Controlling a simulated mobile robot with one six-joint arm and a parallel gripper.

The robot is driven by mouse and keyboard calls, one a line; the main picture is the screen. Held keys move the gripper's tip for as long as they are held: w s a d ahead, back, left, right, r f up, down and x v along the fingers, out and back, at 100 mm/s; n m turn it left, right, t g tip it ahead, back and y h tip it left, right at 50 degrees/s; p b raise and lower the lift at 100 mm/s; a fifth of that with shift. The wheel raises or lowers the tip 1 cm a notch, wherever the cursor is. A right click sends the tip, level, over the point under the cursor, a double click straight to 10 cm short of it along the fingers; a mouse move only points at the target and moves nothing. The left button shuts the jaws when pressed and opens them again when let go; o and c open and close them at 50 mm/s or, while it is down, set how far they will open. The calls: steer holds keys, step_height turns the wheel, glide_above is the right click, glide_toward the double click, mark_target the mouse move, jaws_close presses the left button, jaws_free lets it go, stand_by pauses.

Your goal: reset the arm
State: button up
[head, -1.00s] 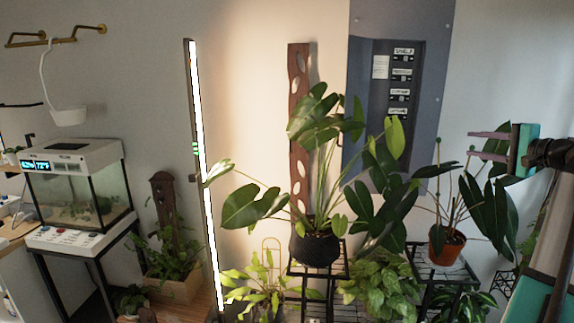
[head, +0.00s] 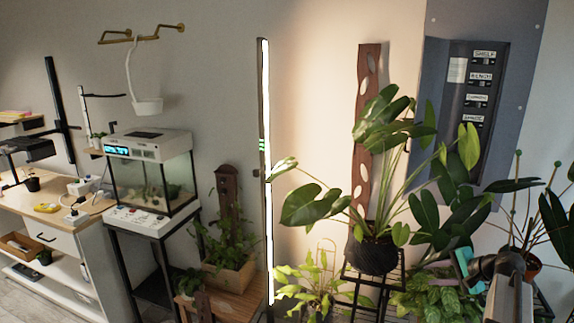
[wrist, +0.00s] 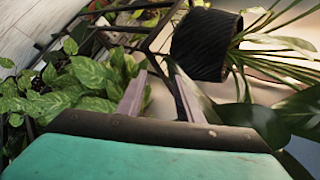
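My gripper (head: 446,266) is at the lower right of the head view, among the plants in front of the wall panel. Its teal body and dark wrist show there, and leaves crowd its fingers. In the wrist view, the two pale fingers of my gripper (wrist: 158,73) stand apart with nothing held between them. A dark ribbed pot (wrist: 207,44) lies beyond the fingertips, and variegated leaves (wrist: 85,78) are to their left. I cannot tell whether the fingers touch any leaf.
A large plant in a black pot (head: 372,254) stands on a wire stand left of my gripper.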

steer(key=s+a+f+n+g, duration=0.25)
steer(key=s+a+f, duration=0.25)
steer(key=a+f, duration=0.45)
steer(key=s+a+f+n+g, duration=0.1)
steer(key=s+a+f+g, duration=0.25)
steer(key=a+f, duration=0.6)
steer(key=s+a+f+n+g, duration=0.2)
steer(key=s+a+f, duration=0.4)
steer(key=f, duration=0.6)
steer(key=s+a+f+n+g+h, duration=0.1)
steer(key=s+a+f+n+g, duration=0.1)
steer(key=s, duration=0.7)
steer(key=s+a+f+n+g+h, duration=0.2)
steer(key=s+a+f+n, duration=0.1)
steer(key=s+f, duration=0.4)
steer(key=s+a+f+n+g+h, duration=0.1)
steer(key=s+a+f+n+g, duration=0.1)
steer(key=s, duration=0.9)
step_height(320, 180, down, 3)
steer(key=a+n, duration=0.1)
steer(key=a, duration=0.2)
steer(key=shift+r+h, duration=0.15)
steer(key=shift+h, duration=0.15)
